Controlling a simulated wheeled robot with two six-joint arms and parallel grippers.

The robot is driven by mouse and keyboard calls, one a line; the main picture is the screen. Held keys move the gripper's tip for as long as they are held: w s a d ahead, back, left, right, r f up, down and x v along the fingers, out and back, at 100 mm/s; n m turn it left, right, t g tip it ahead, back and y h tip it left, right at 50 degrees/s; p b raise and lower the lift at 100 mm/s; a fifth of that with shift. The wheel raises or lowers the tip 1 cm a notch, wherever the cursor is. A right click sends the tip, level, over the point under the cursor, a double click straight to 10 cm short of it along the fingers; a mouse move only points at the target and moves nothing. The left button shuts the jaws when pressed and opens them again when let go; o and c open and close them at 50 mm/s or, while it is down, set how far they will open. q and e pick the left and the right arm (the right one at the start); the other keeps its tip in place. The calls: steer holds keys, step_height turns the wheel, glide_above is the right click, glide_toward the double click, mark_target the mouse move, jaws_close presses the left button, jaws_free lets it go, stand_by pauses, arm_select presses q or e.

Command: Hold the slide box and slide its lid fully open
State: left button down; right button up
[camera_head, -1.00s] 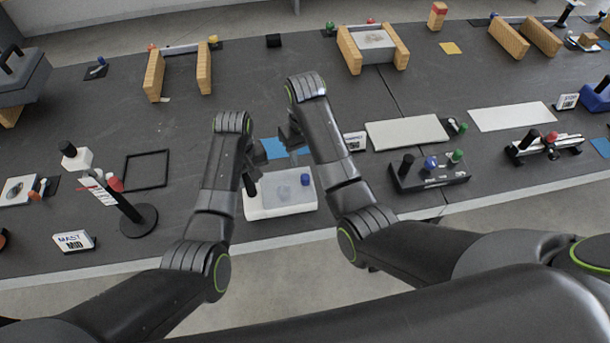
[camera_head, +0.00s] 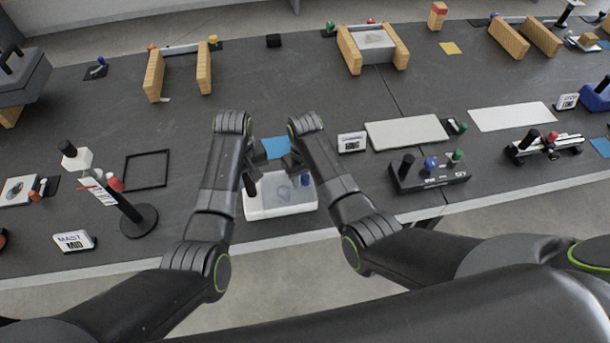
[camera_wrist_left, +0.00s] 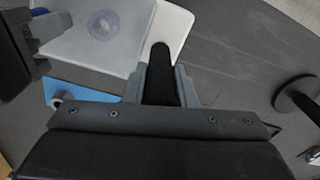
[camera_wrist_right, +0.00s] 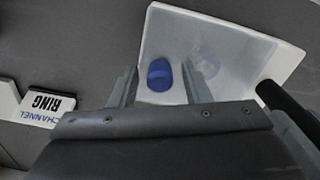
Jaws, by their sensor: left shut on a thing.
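The slide box (camera_head: 282,208) is white with a translucent lid (camera_head: 278,186), near the table's front edge. A black upright handle (camera_wrist_left: 160,60) stands at its left end and a blue knob (camera_head: 305,179) at its right end. My left gripper (camera_wrist_left: 161,88) is shut on the black handle. My right gripper (camera_wrist_right: 160,86) is open, its fingers to either side of the blue knob (camera_wrist_right: 159,76) in the right wrist view. I cannot tell whether they touch it. A round shape (camera_wrist_right: 206,62) shows dimly through the lid, which appears to cover most of the box.
A blue sheet (camera_head: 276,147) lies just behind the box. A small white sign (camera_head: 352,142) and a white panel (camera_head: 406,132) are to the right. A black stand with a round base (camera_head: 139,221) and a black square frame (camera_head: 147,170) are to the left.

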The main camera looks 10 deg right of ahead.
arm_select(q)
steer(key=shift+s+f, duration=0.25)
steer(key=shift+f, duration=0.05)
arm_select(e)
jaws_close()
steer(key=d, duration=1.2)
steer(key=shift+d, duration=0.1)
steer(key=shift+o, duration=0.4)
jaws_free()
step_height(320, 180, up, 8)
steer(key=shift+f, duration=0.2)
